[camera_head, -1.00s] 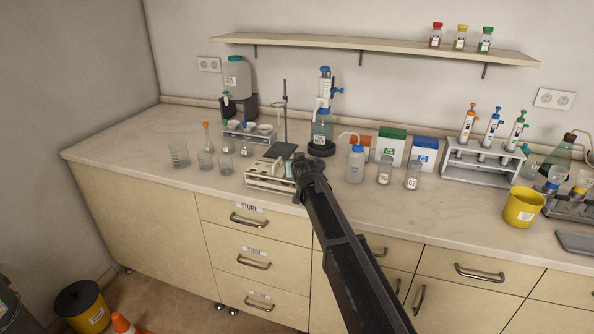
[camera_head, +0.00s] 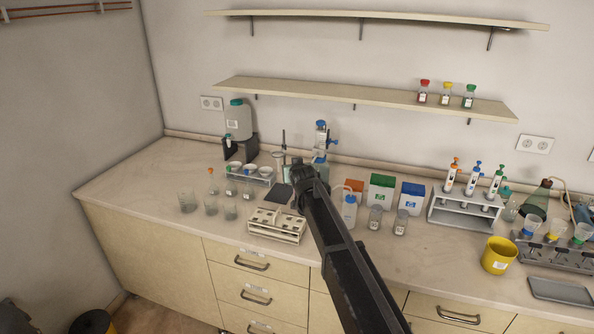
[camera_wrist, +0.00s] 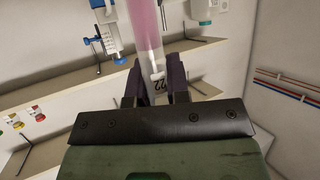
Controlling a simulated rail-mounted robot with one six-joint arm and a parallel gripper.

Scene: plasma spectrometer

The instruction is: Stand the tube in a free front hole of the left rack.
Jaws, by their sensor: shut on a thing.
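My gripper (camera_wrist: 156,84) is shut on the tube (camera_wrist: 151,35). The tube is clear, holds pink contents and has a dark printed label near the jaws. In the head view, my gripper (camera_head: 300,172) is above and behind the right part of a cream rack; the tube cannot be made out there. The cream rack (camera_head: 277,237), the left one of the larger racks, stands near the bench's front edge. Its top shows several dark openings, but which holes are free is too small to tell. The tube is apart from it.
Glass beakers (camera_head: 188,203) stand left of the cream rack. A dark stand (camera_head: 284,165) and a blue-topped dispenser bottle (camera_head: 321,155) are behind it. A wash bottle (camera_head: 349,212) and jars (camera_head: 375,218) stand to the right. A grey pipette rack (camera_head: 465,214) is farther right.

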